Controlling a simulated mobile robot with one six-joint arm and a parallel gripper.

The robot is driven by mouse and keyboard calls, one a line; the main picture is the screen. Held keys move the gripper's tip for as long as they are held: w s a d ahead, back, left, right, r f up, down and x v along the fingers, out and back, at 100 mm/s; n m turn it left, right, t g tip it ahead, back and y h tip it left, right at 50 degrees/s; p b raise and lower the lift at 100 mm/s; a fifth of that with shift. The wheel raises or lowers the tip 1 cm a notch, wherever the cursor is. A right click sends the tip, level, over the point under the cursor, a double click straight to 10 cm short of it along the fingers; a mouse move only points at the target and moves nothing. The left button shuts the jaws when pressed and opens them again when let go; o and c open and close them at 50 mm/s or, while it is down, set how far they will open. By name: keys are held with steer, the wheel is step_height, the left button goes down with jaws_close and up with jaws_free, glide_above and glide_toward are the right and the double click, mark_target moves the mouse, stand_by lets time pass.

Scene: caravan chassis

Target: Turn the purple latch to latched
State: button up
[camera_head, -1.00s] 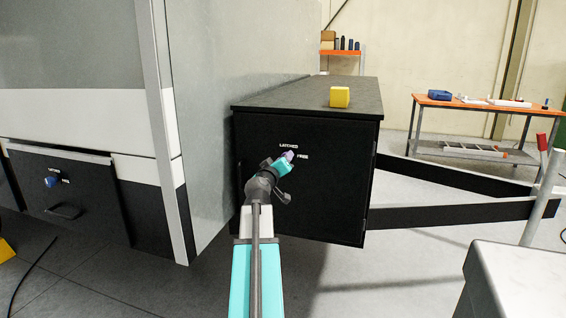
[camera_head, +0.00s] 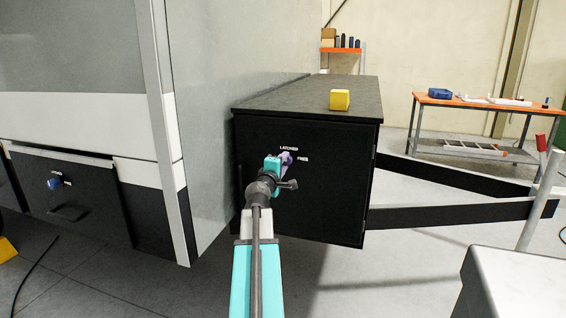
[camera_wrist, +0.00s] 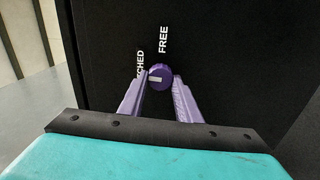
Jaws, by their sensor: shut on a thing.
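The purple latch (camera_wrist: 162,71) is a round knob on the black front of the box. In the wrist view my gripper (camera_wrist: 160,80) has its two purple fingers closed on either side of it. A pale bar on the knob lies toward the partly hidden LATCHED label (camera_wrist: 141,65); the FREE label (camera_wrist: 163,41) is above the knob in that view. In the head view my gripper (camera_head: 286,159) is at the box front, just below LATCHED (camera_head: 288,148) and left of FREE (camera_head: 303,159). My gripper and wrist hide most of the latch there.
A yellow block (camera_head: 340,99) sits on the box top (camera_head: 300,92). The grey caravan wall (camera_head: 225,110) stands close on the left. A blue knob (camera_head: 54,183) is on a separate lower panel. Dark drawbar beams (camera_head: 460,210) and a pale cabinet (camera_head: 515,285) are to the right.

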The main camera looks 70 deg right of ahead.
steer(key=shift+n, duration=0.4)
steer(key=o, duration=1.1)
steer(key=shift+c, duration=0.2)
steer(key=a+b, duration=0.2)
steer(key=a, duration=0.6)
steer(key=shift+s+a+f, duration=0.15)
steer(key=shift+s+a, duration=0.15)
steer(key=shift+a, duration=0.1)
steer(key=b, duration=0.2)
steer(key=shift+a+b, duration=0.4)
